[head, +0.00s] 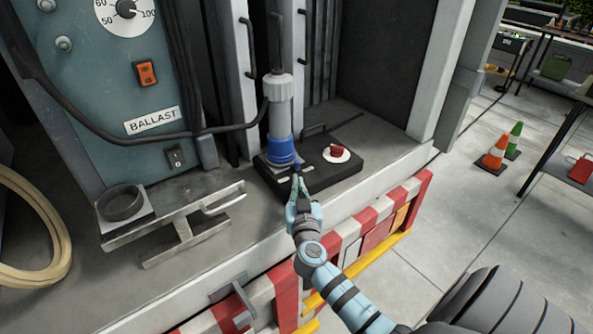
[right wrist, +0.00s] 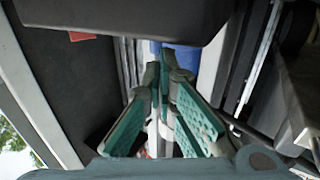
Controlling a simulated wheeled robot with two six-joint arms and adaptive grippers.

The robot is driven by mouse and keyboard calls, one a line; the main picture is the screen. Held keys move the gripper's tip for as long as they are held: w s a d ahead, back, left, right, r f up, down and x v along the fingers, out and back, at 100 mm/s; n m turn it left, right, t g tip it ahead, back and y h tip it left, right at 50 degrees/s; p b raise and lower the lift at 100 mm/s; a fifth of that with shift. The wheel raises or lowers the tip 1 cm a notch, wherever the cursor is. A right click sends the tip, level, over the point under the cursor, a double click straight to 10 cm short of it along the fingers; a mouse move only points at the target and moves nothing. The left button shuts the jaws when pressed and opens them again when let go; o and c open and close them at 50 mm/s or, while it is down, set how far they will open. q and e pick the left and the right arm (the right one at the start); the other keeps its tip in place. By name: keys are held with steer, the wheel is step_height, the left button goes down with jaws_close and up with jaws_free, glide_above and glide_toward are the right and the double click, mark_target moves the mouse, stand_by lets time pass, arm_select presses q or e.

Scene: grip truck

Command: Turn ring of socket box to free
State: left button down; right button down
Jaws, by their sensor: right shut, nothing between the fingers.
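The socket box is a flat black box (head: 335,178) on the truck bed in the head view. A blue ring (head: 283,151) sits at the foot of an upright grey plug (head: 280,110) with a white collar on the box's left part. A red switch knob (head: 337,150) on a white disc is to the right. My right gripper (head: 297,182) is shut and empty at the box's front edge, just below the blue ring. In the right wrist view its teal fingers (right wrist: 165,72) are close together, with blue (right wrist: 182,58), likely the ring, behind the tips. Contact cannot be told. My left gripper is out of view.
A blue-grey BALLAST panel (head: 130,90) stands left, with a black cable running to the plug. A metal bracket (head: 185,228) lies on the bed. A red and white striped barrier (head: 350,235) edges the front. Cones (head: 495,152) stand on open floor right.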

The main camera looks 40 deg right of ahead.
mark_target(305, 175)
steer(key=x, duration=0.5)
steer(key=shift+w+d, duration=0.2)
steer(key=shift+w, duration=0.1)
steer(key=shift+f, duration=0.1)
steer(key=d+n+t+y+b, duration=0.1)
steer(key=y, duration=0.1)
steer(key=d+n+y+b, duration=0.1)
steer(key=b, duration=0.1)
steer(key=shift+s+d+f+n+t+y, duration=0.15)
steer(key=shift+d+f+n+t+y, duration=0.15)
steer(key=shift+n+t+y, duration=0.1)
steer(key=shift+d+r+n+y+b, duration=0.1)
steer(key=shift+d+n+y+b, duration=0.25)
steer(key=shift+y, duration=0.25)
steer(key=shift+r, duration=0.25)
steer(key=shift+a, duration=0.15)
